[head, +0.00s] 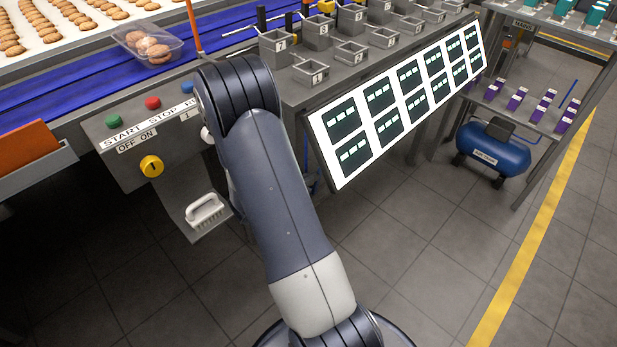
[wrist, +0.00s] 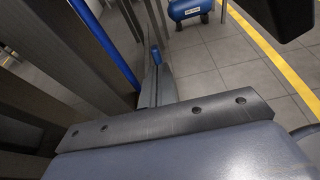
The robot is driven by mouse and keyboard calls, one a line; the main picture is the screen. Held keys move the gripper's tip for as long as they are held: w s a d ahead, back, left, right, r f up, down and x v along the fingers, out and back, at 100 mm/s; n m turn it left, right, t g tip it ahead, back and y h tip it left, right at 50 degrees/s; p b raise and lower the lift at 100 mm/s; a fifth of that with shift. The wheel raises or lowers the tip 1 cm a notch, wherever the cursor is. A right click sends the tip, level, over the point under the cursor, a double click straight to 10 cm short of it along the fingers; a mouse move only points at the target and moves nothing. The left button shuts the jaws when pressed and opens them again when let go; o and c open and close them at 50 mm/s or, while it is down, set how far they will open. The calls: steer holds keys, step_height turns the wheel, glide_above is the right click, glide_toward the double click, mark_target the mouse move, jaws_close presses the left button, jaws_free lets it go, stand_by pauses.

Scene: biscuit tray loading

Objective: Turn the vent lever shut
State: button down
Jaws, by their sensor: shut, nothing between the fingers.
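I cannot clearly make out the vent lever in either view. My gripper (wrist: 157,76) shows in the wrist view as a dark bolted bar with narrow fingers closed together, holding nothing. A small blue piece (wrist: 156,54) shows at the far end of the fingers; I cannot tell whether it is the lever or whether they touch. In the head view my own arm crosses the middle and hides the gripper.
A blue air tank (head: 493,152) stands on the floor at the right. A sloped panel of green displays (head: 398,100) lies right of my arm. A control box (head: 165,135) with buttons and a yellow knob is at the left. A long blue bar (wrist: 105,45) runs left of the fingers. Floor at the lower right is clear.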

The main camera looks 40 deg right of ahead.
steer(key=d+r+y+p, duration=0.1)
steer(key=y+p, duration=0.1)
steer(key=shift+d+p, duration=0.25)
steer(key=shift+p, duration=0.1)
steer(key=shift+w+d+f+y+b, duration=0.1)
steer(key=shift+d+f+y+b, duration=0.25)
steer(key=shift+d, duration=0.2)
steer(key=shift+a, duration=0.1)
